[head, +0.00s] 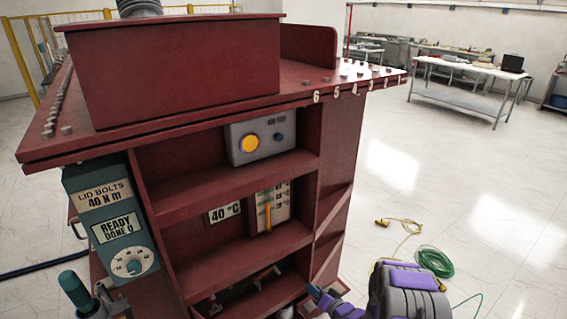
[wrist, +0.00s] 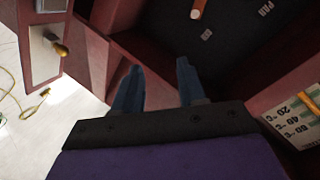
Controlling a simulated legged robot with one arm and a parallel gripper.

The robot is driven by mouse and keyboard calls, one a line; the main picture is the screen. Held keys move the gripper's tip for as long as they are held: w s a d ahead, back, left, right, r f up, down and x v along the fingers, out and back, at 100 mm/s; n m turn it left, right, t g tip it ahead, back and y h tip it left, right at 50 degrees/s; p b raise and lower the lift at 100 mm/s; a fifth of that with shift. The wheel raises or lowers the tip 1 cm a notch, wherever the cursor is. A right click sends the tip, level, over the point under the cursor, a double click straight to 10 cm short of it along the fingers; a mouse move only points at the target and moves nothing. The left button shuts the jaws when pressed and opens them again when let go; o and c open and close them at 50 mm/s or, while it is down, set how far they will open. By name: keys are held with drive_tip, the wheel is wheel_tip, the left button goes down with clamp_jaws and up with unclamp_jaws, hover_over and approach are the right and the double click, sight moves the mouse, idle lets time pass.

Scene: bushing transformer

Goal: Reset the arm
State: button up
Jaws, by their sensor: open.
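My gripper (wrist: 157,78) is open, with two blue fingers apart and nothing between them in the wrist view. In the head view my gripper (head: 316,294) is low, at the lower right front of the red transformer cabinet (head: 327,190), near its bottom compartment. My purple and grey arm comes in from the bottom right. In the wrist view the fingers point toward a dark compartment with red walls. Whether the fingertips touch the cabinet I cannot tell.
The cabinet shelves hold a grey box with a yellow button (head: 250,143) and a temperature gauge (head: 272,207). A teal lid bolts unit (head: 110,213) hangs at left. A workbench (head: 465,66) stands farther back.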

drive_tip(key=s+d+r+n+g+h, duration=0.1)
drive_tip(key=d+r+g+h, duration=0.1)
drive_tip(key=d+r+h, duration=0.45)
drive_tip(key=s+d+r+n+g+h, duration=0.1)
drive_tip(key=s+d+r+g, duration=0.2)
drive_tip(key=r, duration=0.7)
drive_tip(key=s+d+r+g+h, duration=0.1)
drive_tip(key=s+d+r, duration=0.1)
drive_tip(key=s+r, duration=0.35)
drive_tip(key=s+a+r+g, duration=0.2)
drive_tip(key=s+r, duration=0.3)
drive_tip(key=s, duration=0.7)
drive_tip(key=s+a+r+g, duration=0.3)
drive_tip(key=s+a+r, duration=0.1)
drive_tip(key=s, duration=0.9)
drive_tip(key=s+a+r+n+g+y, duration=0.1)
drive_tip(key=s+a+r+g, duration=0.2)
drive_tip(key=s, duration=1)
wheel_tip(320, 180, up, 3)
drive_tip(key=shift+a+f, duration=0.1)
drive_tip(key=shift+a, duration=0.15)
